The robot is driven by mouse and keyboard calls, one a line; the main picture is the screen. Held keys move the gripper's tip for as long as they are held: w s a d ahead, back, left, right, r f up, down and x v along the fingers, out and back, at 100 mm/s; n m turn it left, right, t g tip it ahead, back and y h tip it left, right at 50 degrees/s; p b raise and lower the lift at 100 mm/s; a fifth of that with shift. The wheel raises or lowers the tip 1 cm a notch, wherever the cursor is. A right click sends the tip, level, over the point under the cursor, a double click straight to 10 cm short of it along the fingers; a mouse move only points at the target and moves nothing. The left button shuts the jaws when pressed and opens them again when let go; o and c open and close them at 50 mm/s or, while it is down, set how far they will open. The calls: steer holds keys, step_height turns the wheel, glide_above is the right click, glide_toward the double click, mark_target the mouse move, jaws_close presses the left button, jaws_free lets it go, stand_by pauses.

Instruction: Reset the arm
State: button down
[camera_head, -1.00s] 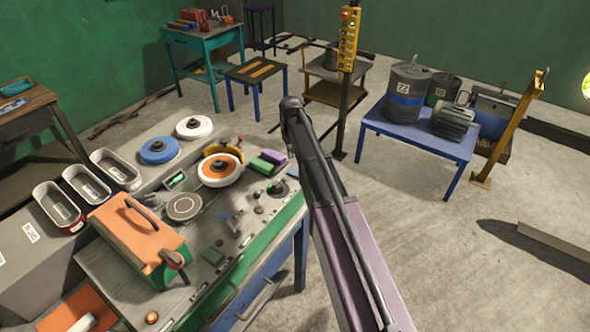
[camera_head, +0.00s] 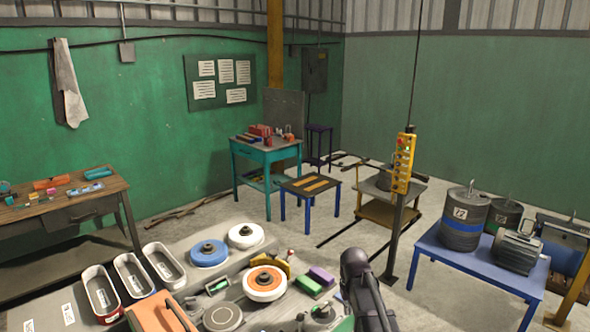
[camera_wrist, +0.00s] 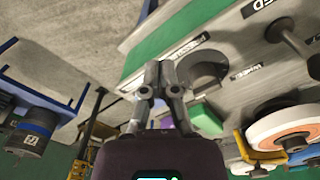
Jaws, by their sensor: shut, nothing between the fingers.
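My gripper (camera_wrist: 153,95) shows in the wrist view, with its two grey fingers drawn together and nothing between them. It is in the air over the edge of the workbench, apart from the things there. In the head view only a dark part of my arm shows at the bottom, right of the bench. My fingers cannot be made out in that view.
The workbench holds an orange-and-white wheel (camera_head: 265,283), a blue disc (camera_head: 209,254), a white disc (camera_head: 246,236) and metal trays (camera_head: 163,264). A blue table (camera_head: 480,268) with drums stands right.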

steer(key=s+f+m+b, duration=0.1)
steer(key=s+f+b, duration=0.1)
steer(key=s, duration=1.3)
steer(key=shift+d+f, duration=0.15)
steer(key=shift+f, duration=0.1)
